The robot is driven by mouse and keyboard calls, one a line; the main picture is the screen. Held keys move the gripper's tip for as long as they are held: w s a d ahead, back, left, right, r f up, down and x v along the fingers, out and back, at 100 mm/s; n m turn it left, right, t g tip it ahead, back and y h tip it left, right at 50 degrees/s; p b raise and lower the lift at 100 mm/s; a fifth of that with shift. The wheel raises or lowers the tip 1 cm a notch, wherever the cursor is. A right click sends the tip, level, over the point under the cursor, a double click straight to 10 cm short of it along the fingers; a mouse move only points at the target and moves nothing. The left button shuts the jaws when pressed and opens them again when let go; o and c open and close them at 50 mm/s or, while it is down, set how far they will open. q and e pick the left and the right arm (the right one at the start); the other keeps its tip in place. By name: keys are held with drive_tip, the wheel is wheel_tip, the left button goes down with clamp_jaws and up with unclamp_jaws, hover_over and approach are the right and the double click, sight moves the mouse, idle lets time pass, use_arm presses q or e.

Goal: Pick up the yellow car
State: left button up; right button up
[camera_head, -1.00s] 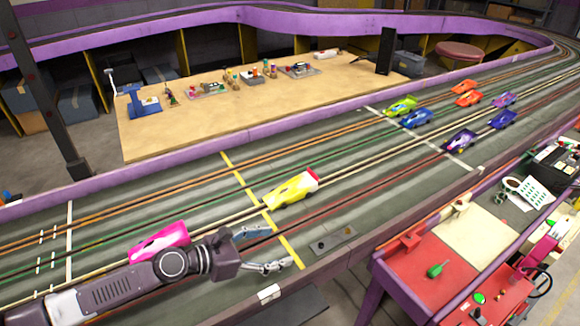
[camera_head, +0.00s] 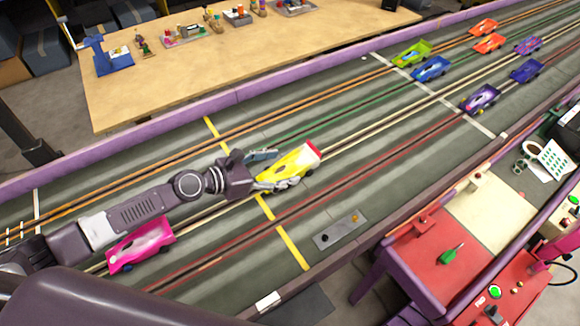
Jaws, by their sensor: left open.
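The yellow car (camera_head: 294,163), with a red tail at its right end, sits on the track just past the yellow line. My left gripper (camera_head: 270,169) is open at the car's left end. One finger is on the far side of the car's nose and the other overlaps its near side in the picture. I cannot tell whether the fingers touch it. My right gripper is not in view.
A pink car (camera_head: 140,245) sits on the track below my left arm. Several other cars, among them a green one (camera_head: 411,53), stand farther up the track. A small grey plate (camera_head: 340,230) lies near the track's front edge. A red workbench (camera_head: 440,245) stands at the right.

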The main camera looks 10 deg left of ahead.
sight(286, 165)
use_arm(q)
drive_tip(key=x, duration=0.2)
drive_tip(key=shift+w+d, duration=0.2)
drive_tip(key=shift+w, duration=0.2)
drive_tip(key=shift+w+d+f, duration=0.2)
drive_tip(key=shift+d, duration=0.05)
drive_tip(key=c, duration=1.3)
drive_tip(key=shift+c, duration=0.4)
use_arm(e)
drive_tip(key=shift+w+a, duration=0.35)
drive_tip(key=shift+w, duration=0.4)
use_arm(q)
drive_tip(key=shift+r, duration=0.15)
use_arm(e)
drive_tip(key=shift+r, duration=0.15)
